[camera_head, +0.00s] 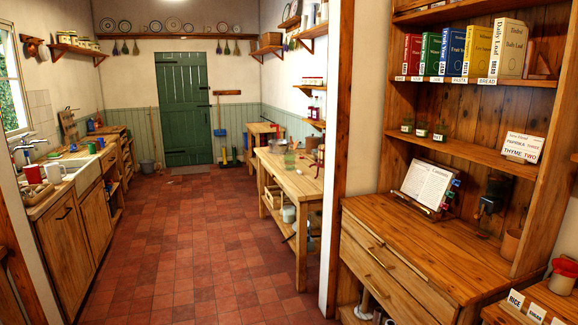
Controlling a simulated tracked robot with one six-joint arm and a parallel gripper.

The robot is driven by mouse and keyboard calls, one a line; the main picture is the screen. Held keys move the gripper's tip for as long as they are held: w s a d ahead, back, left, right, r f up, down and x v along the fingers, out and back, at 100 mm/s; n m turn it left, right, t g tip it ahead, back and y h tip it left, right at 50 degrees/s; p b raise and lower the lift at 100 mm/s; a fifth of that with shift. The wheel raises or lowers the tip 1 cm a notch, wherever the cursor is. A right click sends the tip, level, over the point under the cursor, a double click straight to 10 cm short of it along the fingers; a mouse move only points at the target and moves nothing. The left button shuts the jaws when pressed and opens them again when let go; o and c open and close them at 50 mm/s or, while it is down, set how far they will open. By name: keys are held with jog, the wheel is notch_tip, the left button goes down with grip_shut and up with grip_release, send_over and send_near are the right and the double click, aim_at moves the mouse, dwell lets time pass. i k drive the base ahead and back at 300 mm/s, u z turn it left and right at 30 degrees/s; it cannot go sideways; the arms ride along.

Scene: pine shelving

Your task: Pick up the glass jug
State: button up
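No object shows clearly enough to be named the glass jug with certainty. A small greenish, see-through vessel (290,160) stands on the wooden worktable (292,183) in the room beyond the opening. It may be glass, but it is too small to tell whether it has a handle or spout. My gripper is not in view.
Red tiled floor (185,240) runs clear between the sink counter (68,235) on the left and the worktable. A door-frame post (345,130) and a pine dresser (415,250) with drawers stand close on the right. A green door (184,105) closes the far end.

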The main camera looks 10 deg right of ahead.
aim_at(290, 160)
jog(key=u, duration=0.2)
jog(key=i, duration=1.45)
jog(key=u, duration=0.2)
jog(key=i, duration=3.5)
jog(key=z, duration=0.25)
